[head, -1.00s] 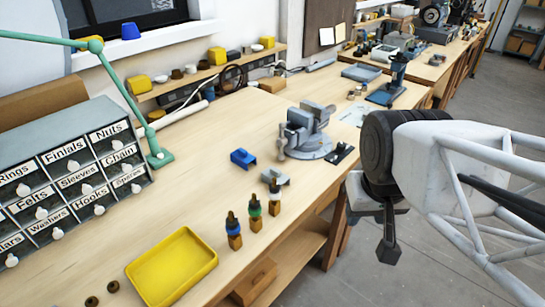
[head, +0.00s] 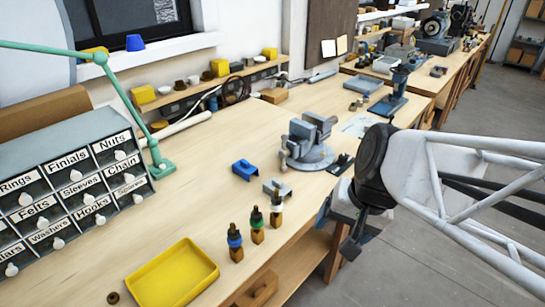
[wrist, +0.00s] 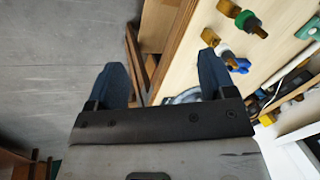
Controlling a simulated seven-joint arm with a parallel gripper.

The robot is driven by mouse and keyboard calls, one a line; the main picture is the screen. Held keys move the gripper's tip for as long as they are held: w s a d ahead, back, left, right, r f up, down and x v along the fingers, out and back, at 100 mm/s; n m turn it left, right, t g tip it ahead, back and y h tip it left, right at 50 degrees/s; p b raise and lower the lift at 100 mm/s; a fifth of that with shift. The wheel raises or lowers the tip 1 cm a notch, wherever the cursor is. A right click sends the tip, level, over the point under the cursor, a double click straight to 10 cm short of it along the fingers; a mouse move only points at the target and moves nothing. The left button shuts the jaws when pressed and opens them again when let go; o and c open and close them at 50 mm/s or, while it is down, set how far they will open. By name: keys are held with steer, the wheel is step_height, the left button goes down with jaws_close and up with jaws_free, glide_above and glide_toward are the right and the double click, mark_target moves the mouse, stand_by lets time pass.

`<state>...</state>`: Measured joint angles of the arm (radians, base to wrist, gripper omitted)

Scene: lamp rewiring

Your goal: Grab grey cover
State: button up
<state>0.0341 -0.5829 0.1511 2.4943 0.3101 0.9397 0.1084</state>
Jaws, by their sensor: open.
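The grey cover (head: 277,188) is a small bracket-like piece lying on the wooden bench in the head view, just in front of the vise. A blue cover (head: 245,170) of similar shape lies to its left and farther back. My gripper (head: 350,248) is beyond the bench's right edge, apart from the grey cover and to its right. In the wrist view my gripper (wrist: 161,80) shows two dark blue fingers spread wide with nothing held between them. A grey shape is partly hidden behind the gripper body there; I cannot tell whether it is the cover.
A grey vise (head: 308,145) stands just behind the covers. Several upright fittings with coloured collars, one green (head: 257,222), stand in front of them. A yellow tray (head: 172,277) lies at the front, and a labelled drawer cabinet (head: 75,190) is at the left.

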steer(key=w+a+f+m+y, duration=0.3)
steer(key=w+a+m+y, duration=0.1)
steer(key=w+m, duration=0.1)
steer(key=m+t+y, duration=0.3)
steer(key=m+t, duration=0.4)
steer(key=m, duration=1)
glide_toward(286, 192)
steer(key=shift+w+a+f, duration=0.1)
steer(key=shift+w+a, duration=0.1)
steer(key=shift+a, duration=0.35)
steer(key=shift+w+a, duration=0.15)
steer(key=shift+a, duration=0.45)
steer(key=shift+w+d+f+m+t, duration=0.2)
steer(key=shift+w+f+m+t, duration=0.15)
steer(key=shift+f+m, duration=0.25)
steer(key=shift+r, duration=0.1)
steer(key=shift+x, duration=1.3)
steer(key=shift+x, duration=2.6)
steer(key=shift+d, duration=0.1)
